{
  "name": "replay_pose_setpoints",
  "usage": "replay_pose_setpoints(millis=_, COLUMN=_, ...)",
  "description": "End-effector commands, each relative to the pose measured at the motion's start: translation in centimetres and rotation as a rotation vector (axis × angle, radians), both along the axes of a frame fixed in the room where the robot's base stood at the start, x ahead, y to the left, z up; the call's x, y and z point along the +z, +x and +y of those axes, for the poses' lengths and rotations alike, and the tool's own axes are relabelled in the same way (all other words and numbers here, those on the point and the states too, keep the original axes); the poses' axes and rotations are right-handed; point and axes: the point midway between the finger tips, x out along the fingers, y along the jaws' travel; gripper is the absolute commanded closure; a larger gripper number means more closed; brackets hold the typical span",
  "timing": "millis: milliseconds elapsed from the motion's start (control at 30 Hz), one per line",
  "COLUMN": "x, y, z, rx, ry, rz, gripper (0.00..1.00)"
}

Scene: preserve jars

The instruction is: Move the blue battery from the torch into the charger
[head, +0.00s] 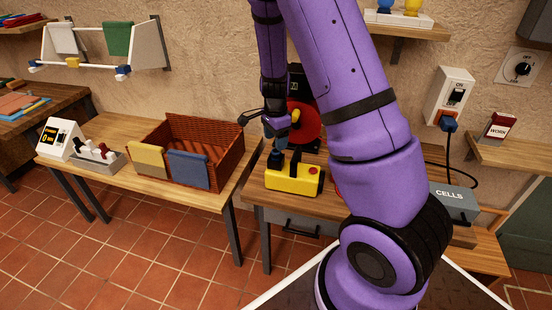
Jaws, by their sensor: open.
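The yellow torch (292,178) lies on the middle table, with a dark patch on its side. A blue piece that looks like the blue battery (276,158) stands up out of the torch's left end. My gripper (270,130) is open above the torch, over the blue piece and apart from it as far as I can tell. A grey box marked CELLS (452,203), which looks like the charger, sits on the table's right side, partly hidden by my purple arm. Its slots are too small to make out.
A black cable runs from the grey box to a blue plug (448,122) in the wall socket. A dark machine with a red disc (310,128) stands behind the torch. A red-brown basket (205,137) with cloths fills much of the left table.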

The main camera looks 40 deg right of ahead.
Motion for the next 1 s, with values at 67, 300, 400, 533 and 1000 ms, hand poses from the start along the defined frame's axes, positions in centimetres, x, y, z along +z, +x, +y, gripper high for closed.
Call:
replay_pose_setpoints(millis=67, x=-0.4, y=0.0, z=0.0, rx=0.001, ry=0.0, rz=0.001, gripper=0.36)
replay_pose_setpoints(millis=300, x=-3.1, y=0.0, z=-0.3, rx=-0.001, ry=0.001, rz=0.003, gripper=0.36)
replay_pose_setpoints(millis=400, x=-4.4, y=0.1, z=-0.3, rx=0.0, ry=0.001, rz=0.003, gripper=0.36)
replay_pose_setpoints(millis=533, x=-5.4, y=0.1, z=-0.3, rx=0.001, ry=0.0, rz=0.0, gripper=0.36)
replay_pose_setpoints(millis=1000, x=-5.6, y=0.1, z=-0.2, rx=0.002, ry=0.0, rz=-0.001, gripper=0.85)
